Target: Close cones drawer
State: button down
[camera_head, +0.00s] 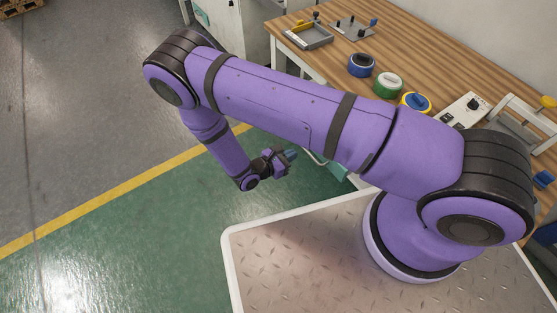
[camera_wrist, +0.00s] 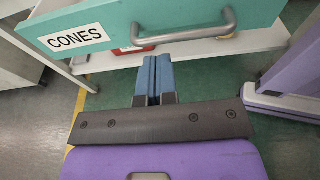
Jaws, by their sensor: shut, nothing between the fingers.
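The cones drawer (camera_wrist: 180,28) has a teal front with a white "CONES" label and a grey bar handle (camera_wrist: 228,27). It spans the top of the wrist view and seems to stand out from the cabinet; how far I cannot tell. In the head view only a bit of teal front shows below the table edge, mostly hidden by my arm. My gripper (camera_wrist: 153,60) has its blue fingers shut and empty, pointing at the lower part of the drawer front, left of the handle's right end. Whether they touch it I cannot tell. My gripper also shows in the head view (camera_head: 290,155).
The wooden workbench (camera_head: 440,52) holds a blue tape roll (camera_head: 361,65), a green roll (camera_head: 388,85), a yellow-and-blue roll (camera_head: 416,102) and a grey tray (camera_head: 308,37). A white frame bar (camera_wrist: 205,50) runs below the drawer. Green floor (camera_head: 150,230) is clear at left.

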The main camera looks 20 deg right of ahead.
jog(key=shift+x, duration=1.75)
jog(key=shift+d, duration=0.1)
jog(key=r+x, duration=0.1)
jog(key=x, duration=0.6)
jog(key=r+x, duration=0.2)
jog(key=x, duration=0.6)
jog(key=d+r+x, duration=0.1)
jog(key=x, duration=0.7)
jog(key=shift+r, duration=0.4)
jog(key=shift+w+d+r, duration=0.1)
jog(key=shift+w+d, duration=0.1)
jog(key=shift+d, duration=0.35)
jog(key=shift+d, duration=0.1)
jog(key=shift+s+a+r, duration=0.1)
jog(key=shift+a, duration=0.5)
jog(key=v, duration=1.3)
jog(key=shift+s+a, duration=0.1)
jog(key=shift+a, duration=0.15)
